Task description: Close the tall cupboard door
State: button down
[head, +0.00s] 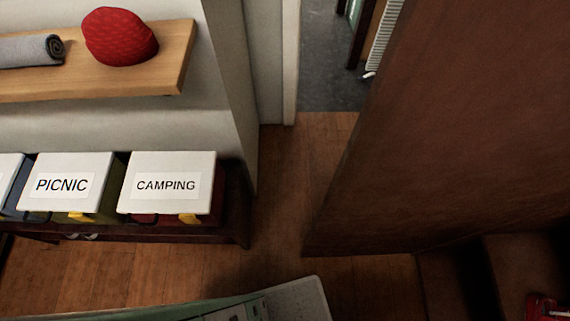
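The tall cupboard door (465,120) is a large dark brown wooden panel on the right of the head view. It stands open, swung out over the wooden floor, with its near lower corner and bottom edge in sight. Its top runs out of the picture. Part of a dark cupboard interior (450,285) shows below the door at the lower right. No handle is visible on the door face. My gripper is not in view.
A low bench (235,215) on the left carries boxes labelled PICNIC (65,182) and CAMPING (167,184). A wooden shelf (150,75) above holds a red knitted hat (120,37) and a grey roll (30,50). Bare floor (290,180) lies between bench and door.

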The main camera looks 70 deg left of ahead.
aim_at(461, 128)
jog(key=k+j+u, duration=0.1)
jog(key=u, duration=0.35)
jog(key=k+j+u, duration=0.15)
jog(key=u, duration=0.25)
jog(key=k+j+u, duration=0.15)
jog(key=u, duration=1.35)
